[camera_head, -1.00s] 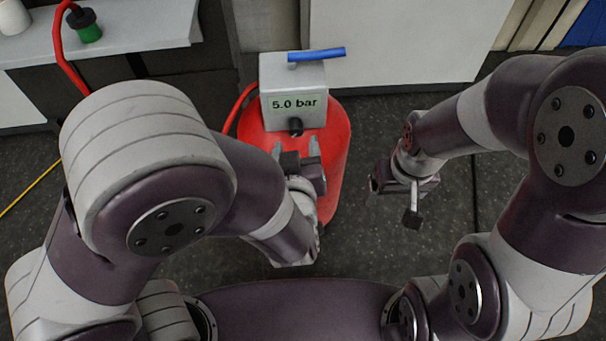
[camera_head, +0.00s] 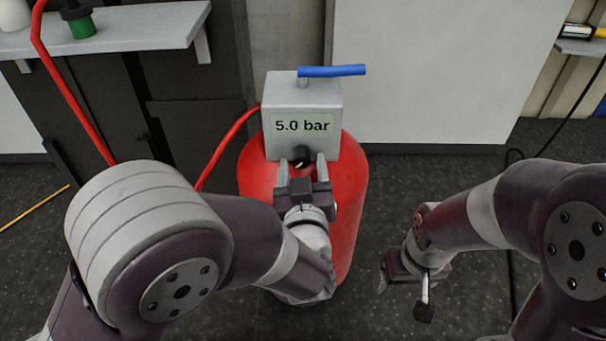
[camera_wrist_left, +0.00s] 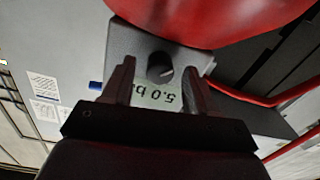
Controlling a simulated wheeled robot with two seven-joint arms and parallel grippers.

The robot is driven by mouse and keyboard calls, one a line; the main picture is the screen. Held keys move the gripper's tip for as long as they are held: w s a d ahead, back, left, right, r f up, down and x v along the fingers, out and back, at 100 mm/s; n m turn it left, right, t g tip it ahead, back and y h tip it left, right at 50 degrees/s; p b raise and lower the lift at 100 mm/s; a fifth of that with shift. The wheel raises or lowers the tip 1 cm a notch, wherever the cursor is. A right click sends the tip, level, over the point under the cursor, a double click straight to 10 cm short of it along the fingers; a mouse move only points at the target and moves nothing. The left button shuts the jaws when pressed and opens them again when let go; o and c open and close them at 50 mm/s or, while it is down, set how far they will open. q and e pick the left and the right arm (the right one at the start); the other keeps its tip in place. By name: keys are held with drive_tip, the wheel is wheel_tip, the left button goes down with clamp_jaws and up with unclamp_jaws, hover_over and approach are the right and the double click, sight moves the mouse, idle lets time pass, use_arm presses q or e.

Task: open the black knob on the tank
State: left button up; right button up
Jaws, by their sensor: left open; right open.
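The red tank (camera_head: 345,210) stands on the floor with a grey box (camera_head: 306,98) on top, reading 5.0 bar. The black knob (camera_head: 302,156) is low on the box's front face, partly hidden by my left gripper. My left gripper (camera_head: 303,172) is open, with its fingertips on either side of the knob in the head view. In the left wrist view the knob (camera_wrist_left: 160,67) shows beyond and between the open fingers, not gripped; contact cannot be told. My right gripper (camera_head: 402,272) hangs low to the right of the tank, away from it.
A blue lever (camera_head: 332,71) sits on top of the box. A grey shelf (camera_head: 140,32) with a green-and-black fitting (camera_head: 78,22) is at the back left.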

use_arm(q)
drive_tip(key=shift+w, duration=0.25)
drive_tip(key=shift+c, duration=0.3)
